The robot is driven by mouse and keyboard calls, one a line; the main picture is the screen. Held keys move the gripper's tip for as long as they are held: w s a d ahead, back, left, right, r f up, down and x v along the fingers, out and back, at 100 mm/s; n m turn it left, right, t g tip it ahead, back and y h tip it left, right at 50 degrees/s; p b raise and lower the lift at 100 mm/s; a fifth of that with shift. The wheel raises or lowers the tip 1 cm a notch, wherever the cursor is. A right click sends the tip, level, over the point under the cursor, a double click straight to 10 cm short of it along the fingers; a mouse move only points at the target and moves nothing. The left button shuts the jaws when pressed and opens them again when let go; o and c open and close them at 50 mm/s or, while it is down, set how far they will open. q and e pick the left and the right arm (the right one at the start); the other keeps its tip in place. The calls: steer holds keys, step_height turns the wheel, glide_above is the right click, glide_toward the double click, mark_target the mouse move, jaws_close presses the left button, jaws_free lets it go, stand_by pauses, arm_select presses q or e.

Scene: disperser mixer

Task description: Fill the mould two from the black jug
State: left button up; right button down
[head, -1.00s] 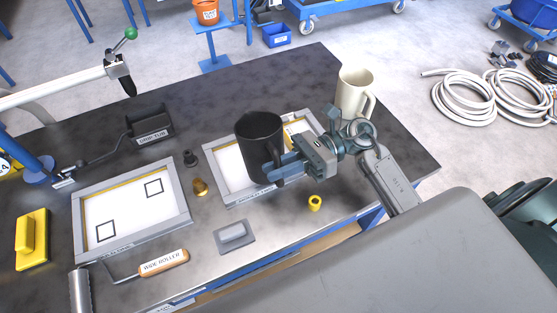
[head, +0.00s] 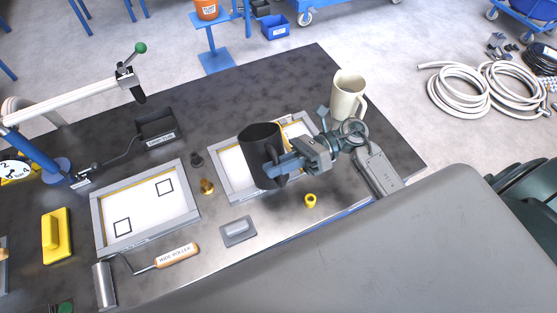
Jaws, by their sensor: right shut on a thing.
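The black jug (head: 257,158) is in my right gripper (head: 284,163), which is shut on its handle side. The jug is over a grey-framed mould (head: 224,184) with a white inside and hides much of it; it looks slightly tilted. I cannot see whether anything flows from it or lies in the mould. A second grey-framed mould (head: 97,222), with two small black squares on its white floor, lies to the left. I cannot read which mould is number two. My left gripper is not in view.
A cream jug (head: 345,95) stands behind my right arm. A drip tub (head: 155,127), brass weight (head: 207,187), yellow ring (head: 310,200), grey float (head: 237,231), wide roller (head: 176,255) and yellow float (head: 56,236) surround the moulds. A white lever arm (head: 70,105) reaches over the left.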

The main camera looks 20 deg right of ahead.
mark_target(271, 145)
steer(key=shift+w+r+m+p, duration=0.25)
steer(key=shift+r+m+p, duration=0.35)
steer(key=shift+p, duration=0.8)
steer(key=shift+w+r+m+p, duration=0.25)
steer(key=shift+r+m+p, duration=0.35)
steer(key=shift+p, duration=0.8)
steer(key=shift+f, duration=0.3)
steer(key=shift+w+m, duration=0.2)
steer(key=shift+m, duration=0.2)
steer(key=shift+w+r+m, duration=0.2)
steer(key=shift+r+m, duration=0.05)
steer(key=shift+m, duration=0.15)
steer(key=shift+w+m, duration=0.2)
steer(key=shift+m, duration=0.1)
steer(key=shift+w+m, duration=0.8)
steer(key=shift+m, duration=0.2)
stand_by(0.5)
steer(key=shift+w+m, duration=0.35)
steer(key=shift+m, duration=0.05)
stand_by(0.5)
